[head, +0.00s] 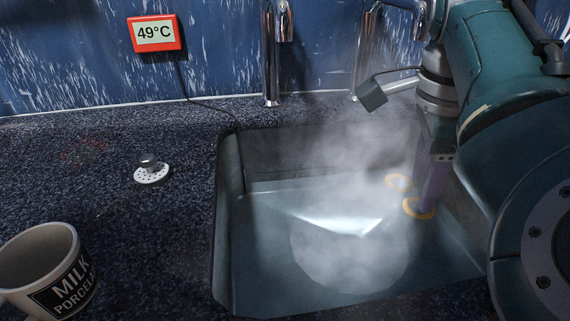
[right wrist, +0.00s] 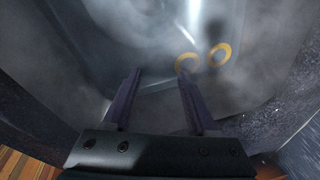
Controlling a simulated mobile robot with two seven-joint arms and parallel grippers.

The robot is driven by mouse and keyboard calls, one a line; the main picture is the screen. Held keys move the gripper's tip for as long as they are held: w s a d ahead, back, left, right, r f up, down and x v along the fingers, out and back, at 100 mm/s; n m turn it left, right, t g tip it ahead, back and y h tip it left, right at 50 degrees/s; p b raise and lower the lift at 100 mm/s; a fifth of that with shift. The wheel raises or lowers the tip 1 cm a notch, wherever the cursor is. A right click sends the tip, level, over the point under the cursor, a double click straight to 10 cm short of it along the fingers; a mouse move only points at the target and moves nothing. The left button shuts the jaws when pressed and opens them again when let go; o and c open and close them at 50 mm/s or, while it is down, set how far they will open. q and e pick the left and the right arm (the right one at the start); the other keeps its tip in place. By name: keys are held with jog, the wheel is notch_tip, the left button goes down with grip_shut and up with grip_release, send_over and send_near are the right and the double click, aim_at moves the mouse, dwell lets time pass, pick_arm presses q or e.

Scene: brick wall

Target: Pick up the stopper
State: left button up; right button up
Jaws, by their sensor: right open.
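The stopper (head: 151,170), a white perforated disc with a grey knob on top, lies on the dark speckled counter left of the sink in the head view. My right gripper (head: 432,190) reaches down at the right side of the steaming sink, far to the right of the stopper. In the right wrist view its two purple fingers (right wrist: 158,74) are apart with nothing between them. The stopper does not show in the right wrist view. My left gripper is out of view.
The water-filled sink (head: 228,220) holds two yellow rings (head: 399,182) and a pale, steam-blurred shape (head: 345,255). A mug (head: 35,262) stands at the front left. Taps (head: 271,60) rise behind the sink. A thermometer (head: 155,33) reads 49°C. The counter around the stopper is clear.

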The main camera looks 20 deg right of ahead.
jog(key=w+a+f+m+y+b, duration=0.2)
jog(key=w+a+f+m+b, duration=0.15)
jog(key=a+m, duration=0.2)
jog(key=b, duration=0.3)
send_over(353, 242)
jog(key=shift+g, duration=0.4)
jog(key=f, duration=0.4)
jog(key=shift+w+f, duration=0.2)
jog(key=shift+w, duration=0.05)
jog(key=f, duration=0.1)
jog(key=f+b, duration=0.1)
jog(key=f, duration=0.3)
jog(key=shift+s, duration=0.25)
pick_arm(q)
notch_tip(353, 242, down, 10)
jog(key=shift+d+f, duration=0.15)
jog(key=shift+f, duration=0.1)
pick_arm(e)
jog(key=shift+r+n, duration=0.1)
jog(key=shift+n, duration=0.15)
grip_shut()
